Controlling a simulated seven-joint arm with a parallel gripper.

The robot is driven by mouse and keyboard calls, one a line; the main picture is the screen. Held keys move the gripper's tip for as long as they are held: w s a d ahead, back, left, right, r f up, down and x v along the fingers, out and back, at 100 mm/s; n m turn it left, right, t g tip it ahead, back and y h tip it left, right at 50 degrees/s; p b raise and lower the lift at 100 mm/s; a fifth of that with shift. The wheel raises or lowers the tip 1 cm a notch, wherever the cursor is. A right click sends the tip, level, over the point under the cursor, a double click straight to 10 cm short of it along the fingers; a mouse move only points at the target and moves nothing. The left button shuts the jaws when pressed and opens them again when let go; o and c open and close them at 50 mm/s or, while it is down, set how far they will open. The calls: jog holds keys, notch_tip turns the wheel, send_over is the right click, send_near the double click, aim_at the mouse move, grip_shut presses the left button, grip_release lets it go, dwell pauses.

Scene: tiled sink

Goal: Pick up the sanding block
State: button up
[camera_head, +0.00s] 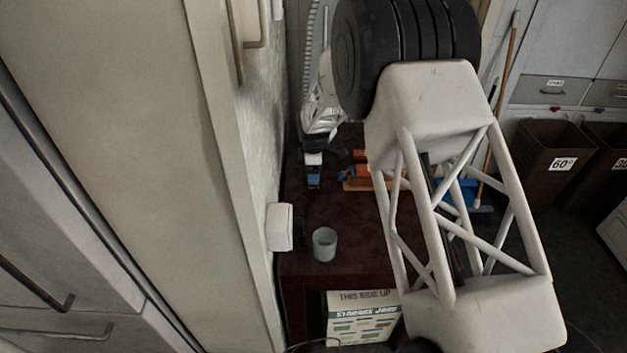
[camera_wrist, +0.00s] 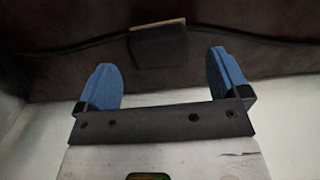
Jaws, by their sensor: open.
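The sanding block appears to be the dark block with a thin tan top edge (camera_wrist: 158,45) in the wrist view. It lies on the dark red-brown surface, beyond and between my fingertips, apart from both. My gripper (camera_wrist: 163,82) is open and empty, with a blue pad on each finger. In the head view my gripper (camera_head: 313,178) hangs over the dark surface near the wall. I cannot make out the sanding block clearly in the head view.
Orange and wooden items (camera_head: 362,178) lie right of my gripper, partly hidden by my arm. Brown bins (camera_head: 545,160) stand at right.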

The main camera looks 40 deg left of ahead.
jog(key=shift+f, duration=1.85)
jog(key=c, duration=1.1)
jog(key=shift+r, duration=0.15)
jog(key=shift+r, duration=1.45)
jog(key=shift+s+d+r, duration=0.1)
jog(key=shift+d+r, duration=0.1)
jog(key=s+d, duration=0.3)
jog(key=d, duration=0.1)
jog(key=s+d+r, duration=0.1)
jog(key=s+d, duration=0.2)
jog(key=d, duration=0.1)
jog(key=s+d, duration=0.3)
jog(key=d, duration=0.1)
jog(key=shift+d+r, duration=0.2)
jog(key=shift+d, duration=0.1)
